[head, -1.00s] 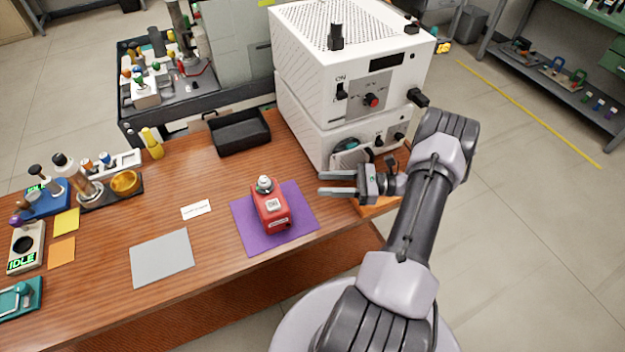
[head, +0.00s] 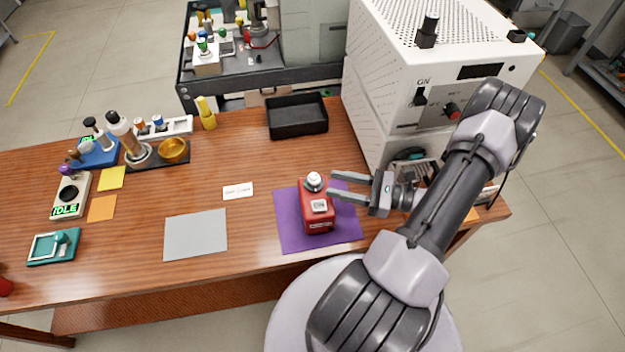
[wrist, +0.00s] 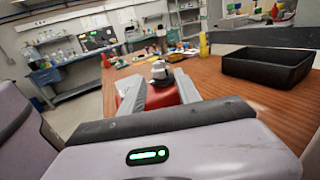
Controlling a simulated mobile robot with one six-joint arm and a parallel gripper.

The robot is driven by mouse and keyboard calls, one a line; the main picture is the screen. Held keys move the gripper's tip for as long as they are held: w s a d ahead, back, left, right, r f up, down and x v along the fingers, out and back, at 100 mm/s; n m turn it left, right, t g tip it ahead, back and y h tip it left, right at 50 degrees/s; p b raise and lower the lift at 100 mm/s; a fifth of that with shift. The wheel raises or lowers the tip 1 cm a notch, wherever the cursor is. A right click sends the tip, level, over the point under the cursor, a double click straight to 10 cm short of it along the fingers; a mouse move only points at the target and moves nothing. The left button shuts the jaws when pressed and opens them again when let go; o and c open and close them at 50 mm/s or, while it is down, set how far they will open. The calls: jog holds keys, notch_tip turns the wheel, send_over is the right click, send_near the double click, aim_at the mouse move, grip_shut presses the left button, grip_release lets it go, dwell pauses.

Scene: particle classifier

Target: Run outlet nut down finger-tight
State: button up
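A red block-shaped unit (head: 318,213) stands upright on a purple mat (head: 348,230). A silver-white fitting (head: 314,181) sits on its top; I cannot tell whether this is the outlet nut. My gripper (head: 331,183) is open and level, its two fingers pointing left beside the fitting. In the wrist view the fitting (wrist: 160,72) shows past the fingertips, roughly between them, with the red body below. Nothing is visibly held. Contact with the fitting cannot be made out. The white two-tier machine (head: 375,120) stands behind my arm, its lower front partly hidden.
A black tray (head: 297,132) lies at the back of the wooden table, with a yellow bottle (head: 206,114) left of it. A grey mat (head: 196,236) and a small white label card (head: 238,191) lie left of the purple mat. Several tools stand further left.

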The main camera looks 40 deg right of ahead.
aim_at(320, 181)
jog(key=b+x, duration=0.1)
jog(key=x, duration=0.6)
jog(key=shift+c, duration=0.5)
grip_shut()
jog(key=shift+m+t+h, duration=0.6)
jog(key=shift+m+h, duration=0.2)
jog(key=shift+h, duration=0.3)
jog(key=shift+o, duration=0.5)
grip_release()
jog(key=p+v, duration=0.4)
jog(key=v, duration=1.3)
jog(key=shift+s+d, duration=0.15)
jog(key=shift+s, duration=0.1)
